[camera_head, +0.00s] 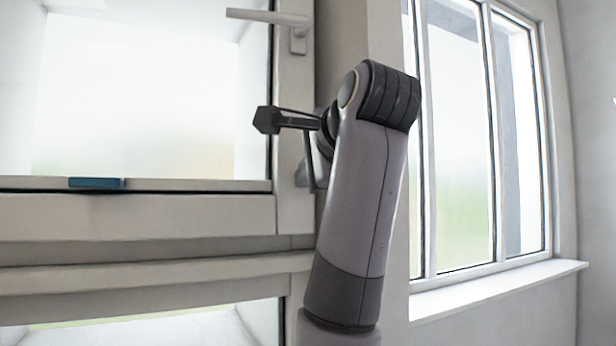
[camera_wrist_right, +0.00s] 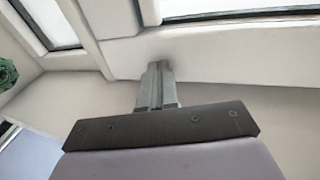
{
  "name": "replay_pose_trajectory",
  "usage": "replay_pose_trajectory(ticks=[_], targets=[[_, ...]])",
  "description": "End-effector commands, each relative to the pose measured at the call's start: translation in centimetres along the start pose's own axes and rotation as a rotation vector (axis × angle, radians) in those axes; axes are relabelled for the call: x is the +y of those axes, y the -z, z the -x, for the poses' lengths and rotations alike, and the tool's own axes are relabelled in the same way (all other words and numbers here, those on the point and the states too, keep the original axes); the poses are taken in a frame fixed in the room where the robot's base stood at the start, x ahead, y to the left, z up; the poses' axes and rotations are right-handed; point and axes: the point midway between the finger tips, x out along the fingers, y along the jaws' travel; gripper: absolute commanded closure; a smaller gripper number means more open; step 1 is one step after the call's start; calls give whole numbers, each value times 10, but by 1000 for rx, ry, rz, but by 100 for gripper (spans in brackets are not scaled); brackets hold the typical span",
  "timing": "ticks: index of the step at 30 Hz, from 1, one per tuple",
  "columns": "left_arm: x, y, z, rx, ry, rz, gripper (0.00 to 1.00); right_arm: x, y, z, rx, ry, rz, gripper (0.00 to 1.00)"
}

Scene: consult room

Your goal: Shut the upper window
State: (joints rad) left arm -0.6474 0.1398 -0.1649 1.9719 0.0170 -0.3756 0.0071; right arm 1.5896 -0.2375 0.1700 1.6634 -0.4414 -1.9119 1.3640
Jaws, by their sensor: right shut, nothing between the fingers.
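The upper window (camera_head: 140,218) fills the left of the head view, with a pale frame and bright glass. Its lever handle (camera_head: 268,17) lies level near the top of the right-hand stile. My right gripper (camera_head: 268,120) is in front of that stile, below the handle, with its fingers pointing left across the glass edge. In the right wrist view the gripper (camera_wrist_right: 158,68) is shut and empty, its tips close to a pale frame surface (camera_wrist_right: 215,55). I cannot tell whether they touch. How far the window stands open is unclear. My left gripper is out of view.
A lower pane (camera_head: 150,330) shows beneath. A second window (camera_head: 460,150) with a white sill (camera_head: 500,288) is on the right wall. A green plant (camera_wrist_right: 6,73) shows at the wrist view's left edge.

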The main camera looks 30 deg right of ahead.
Motion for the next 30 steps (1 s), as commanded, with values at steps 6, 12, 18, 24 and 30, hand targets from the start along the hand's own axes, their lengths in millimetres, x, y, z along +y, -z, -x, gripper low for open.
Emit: replay_pose_trajectory(ticks=[6,12,18,24,30], targets=[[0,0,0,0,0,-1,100,0,0,0,-1,0,0,100],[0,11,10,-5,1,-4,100,-12,0,-20,-35,-7,17,100],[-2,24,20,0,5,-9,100,-21,0,-52,-90,-4,33,100],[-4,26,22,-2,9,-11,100,-22,0,-65,-112,2,36,100],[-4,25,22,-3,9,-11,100,-21,0,-66,-113,2,37,100]])
